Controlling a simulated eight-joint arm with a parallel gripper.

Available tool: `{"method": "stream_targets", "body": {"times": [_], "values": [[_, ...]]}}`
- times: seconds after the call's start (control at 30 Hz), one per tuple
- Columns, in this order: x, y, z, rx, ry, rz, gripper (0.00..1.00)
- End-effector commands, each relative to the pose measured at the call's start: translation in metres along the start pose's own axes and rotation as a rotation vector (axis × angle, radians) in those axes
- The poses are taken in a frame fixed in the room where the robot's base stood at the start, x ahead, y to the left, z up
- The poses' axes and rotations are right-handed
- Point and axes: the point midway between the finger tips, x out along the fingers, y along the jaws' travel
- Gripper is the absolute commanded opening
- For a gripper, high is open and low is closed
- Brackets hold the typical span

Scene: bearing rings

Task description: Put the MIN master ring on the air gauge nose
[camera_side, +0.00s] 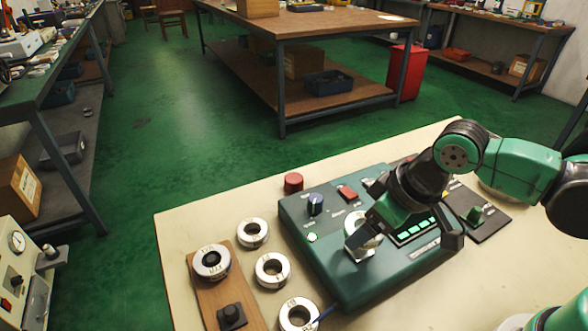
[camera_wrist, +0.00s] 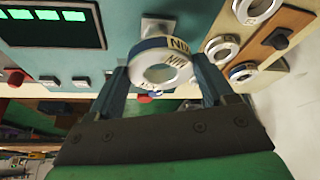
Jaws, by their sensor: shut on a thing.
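The MIN master ring (camera_wrist: 181,62) is a pale metal ring with a blue band and the letters MIN. In the wrist view my gripper (camera_wrist: 163,88) is shut on it, one finger on each side. The air gauge (camera_side: 325,262) is a dark green box with a lit bar display. In the side view my gripper is over its front part, and my fingers hide much of the held ring. A square metal block (camera_wrist: 158,26), apparently the nose's mount, shows just beyond the ring in the wrist view. I cannot tell whether the nose is inside the ring.
A wooden board (camera_side: 212,297) at left carries the MAX ring (camera_side: 212,262) and a black post (camera_side: 232,316). Loose rings (camera_side: 253,233), (camera_side: 272,270) and (camera_side: 298,316) lie between the board and the gauge. A red cap (camera_side: 293,183) stands behind the gauge. The bench's far left is clear.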

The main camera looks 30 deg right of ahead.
Motion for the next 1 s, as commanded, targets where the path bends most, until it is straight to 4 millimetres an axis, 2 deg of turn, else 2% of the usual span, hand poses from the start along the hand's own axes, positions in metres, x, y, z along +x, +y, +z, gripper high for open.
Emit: {"method": "stream_targets", "body": {"times": [1.0], "values": [[0.019, 0.0, 0.008, 0.0, 0.0, 0.0, 0.04]]}}
